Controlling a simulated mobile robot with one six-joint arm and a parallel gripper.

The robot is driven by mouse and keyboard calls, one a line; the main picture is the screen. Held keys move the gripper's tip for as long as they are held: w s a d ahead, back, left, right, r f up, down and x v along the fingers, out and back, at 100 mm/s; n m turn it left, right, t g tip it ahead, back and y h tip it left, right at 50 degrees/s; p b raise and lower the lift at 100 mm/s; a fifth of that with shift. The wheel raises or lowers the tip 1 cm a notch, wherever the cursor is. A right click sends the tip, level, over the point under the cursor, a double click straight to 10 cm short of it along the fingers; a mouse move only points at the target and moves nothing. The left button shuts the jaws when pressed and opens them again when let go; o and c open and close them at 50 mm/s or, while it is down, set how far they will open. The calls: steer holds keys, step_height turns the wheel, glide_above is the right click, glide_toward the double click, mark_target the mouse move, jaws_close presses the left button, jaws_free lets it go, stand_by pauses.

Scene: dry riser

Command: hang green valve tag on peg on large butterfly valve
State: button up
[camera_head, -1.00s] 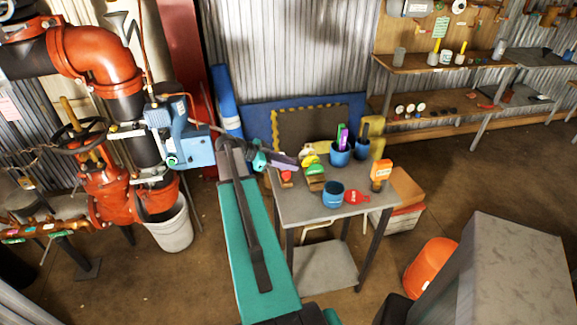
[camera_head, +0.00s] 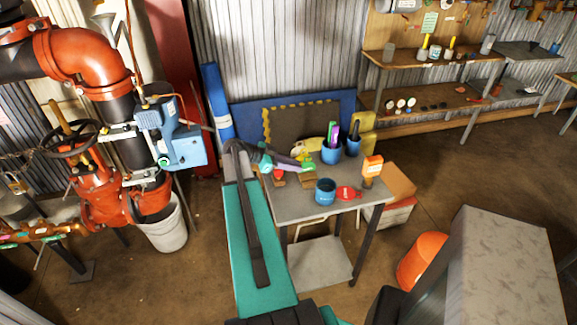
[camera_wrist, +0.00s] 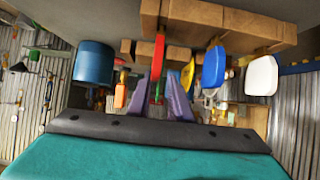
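The green valve tag (camera_head: 309,163) is at the small table, at the tip of my gripper (camera_head: 300,161). In the wrist view, the purple fingers of my gripper (camera_wrist: 165,80) stand apart, with a thin green edge between them. I cannot tell whether either finger touches the tag. The large blue valve body (camera_head: 182,138), which looks like the butterfly valve, is on the red and black pipework at the left. Its peg is too small to make out.
The small table (camera_head: 290,207) holds wooden blocks, a blue cup (camera_head: 325,191), a red tag (camera_head: 348,193) and an orange tag (camera_head: 372,166). Blue (camera_wrist: 214,68) and white (camera_wrist: 262,76) tags show in the wrist view. A white bucket (camera_head: 165,228) stands below the valve.

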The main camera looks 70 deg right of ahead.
steer(key=shift+b+x, duration=1.5)
steer(key=shift+x, duration=0.35)
jaws_close()
steer(key=shift+f, duration=0.1)
stand_by(0.6)
steer(key=shift+r, duration=3.05)
